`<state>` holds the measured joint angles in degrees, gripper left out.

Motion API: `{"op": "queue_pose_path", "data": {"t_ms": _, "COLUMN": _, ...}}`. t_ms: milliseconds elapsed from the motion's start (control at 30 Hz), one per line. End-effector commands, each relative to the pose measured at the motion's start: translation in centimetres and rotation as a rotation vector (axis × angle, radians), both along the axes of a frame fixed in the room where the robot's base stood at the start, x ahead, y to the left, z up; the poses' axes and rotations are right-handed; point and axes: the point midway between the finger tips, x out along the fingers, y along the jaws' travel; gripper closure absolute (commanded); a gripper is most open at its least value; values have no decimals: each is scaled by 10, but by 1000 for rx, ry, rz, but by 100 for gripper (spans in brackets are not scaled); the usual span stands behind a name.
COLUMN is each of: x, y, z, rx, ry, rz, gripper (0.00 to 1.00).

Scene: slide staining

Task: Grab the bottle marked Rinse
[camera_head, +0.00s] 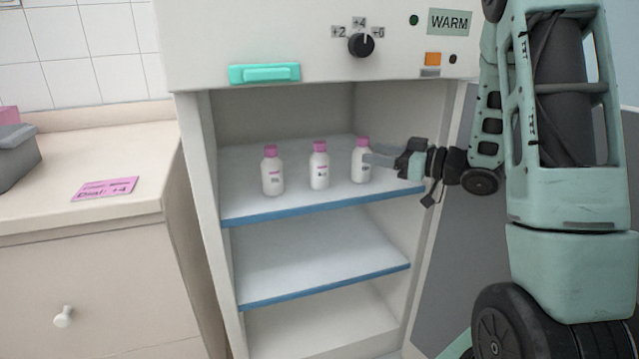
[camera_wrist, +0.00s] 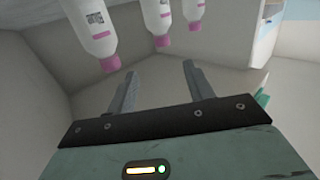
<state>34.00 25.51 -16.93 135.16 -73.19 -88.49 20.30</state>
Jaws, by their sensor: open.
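Three white bottles with pink caps stand upright in a row on the top shelf: a left bottle (camera_head: 272,178), a middle bottle (camera_head: 319,172) and a right bottle (camera_head: 361,170). Their labels are too small to read, so I cannot tell which is marked Rinse. My gripper (camera_head: 374,156) reaches in from the right beside the right bottle, with a finger overlapping its edge. In the wrist view my gripper (camera_wrist: 158,78) is open and empty. The nearest bottle (camera_wrist: 93,30) appears upside down there, beyond the left finger and outside the jaws.
The shelf (camera_head: 300,204) has a blue front edge and sits inside an open cabinet, with side walls close by. A lower shelf (camera_head: 315,250) is empty. A turquoise handle (camera_head: 264,73) and a dial (camera_head: 361,45) are above. A pink card (camera_head: 106,188) lies on the left counter.

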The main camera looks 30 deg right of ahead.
Motion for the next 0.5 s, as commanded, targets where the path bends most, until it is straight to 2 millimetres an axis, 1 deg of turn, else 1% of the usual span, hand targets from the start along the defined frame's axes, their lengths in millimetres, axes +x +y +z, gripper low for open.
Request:
{"op": "queue_pose_path", "data": {"t_ms": 33, "x": -7, "y": -6, "z": -5, "rx": 16, "ry": -12, "rz": 7, "gripper": 48}}
{"op": "queue_pose_path", "data": {"t_ms": 67, "x": -10, "y": -8, "z": -4, "rx": 23, "ry": -19, "rz": 12, "gripper": 48}}
{"op": "queue_pose_path", "data": {"t_ms": 167, "x": -10, "y": -7, "z": -3, "rx": 37, "ry": -30, "rz": 26, "gripper": 48}}
{"op": "queue_pose_path", "data": {"t_ms": 267, "x": 3, "y": 0, "z": -2, "rx": 40, "ry": -33, "rz": 31, "gripper": 48}}
{"op": "queue_pose_path", "data": {"t_ms": 500, "x": 50, "y": 23, "z": -2, "rx": 37, "ry": -33, "rz": 31, "gripper": 48}}
